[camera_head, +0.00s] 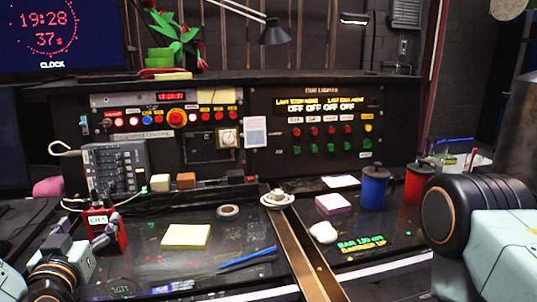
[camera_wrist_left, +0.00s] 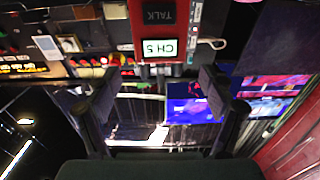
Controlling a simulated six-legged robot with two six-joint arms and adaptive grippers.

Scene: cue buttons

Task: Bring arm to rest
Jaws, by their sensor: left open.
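My left gripper (camera_head: 86,234) is at the lower left of the head view, close to a red radio (camera_head: 107,219) with a "CH 5" label. In the left wrist view, the gripper (camera_wrist_left: 158,76) has its two dark fingers wide apart with nothing held between them. The radio (camera_wrist_left: 161,30) shows upside down there, beyond the fingertips at the top middle. I cannot tell whether a finger touches it. My right arm shows at the right edge of the head view, but its gripper is out of the picture.
The button panel (camera_head: 315,136) stands behind the black desk. A yellow note pad (camera_head: 186,236), blue pens (camera_head: 247,258), a pink note pad (camera_head: 333,204), a white mouse (camera_head: 323,232), a blue mug (camera_head: 374,188) and a red mug (camera_head: 415,186) are on the desk.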

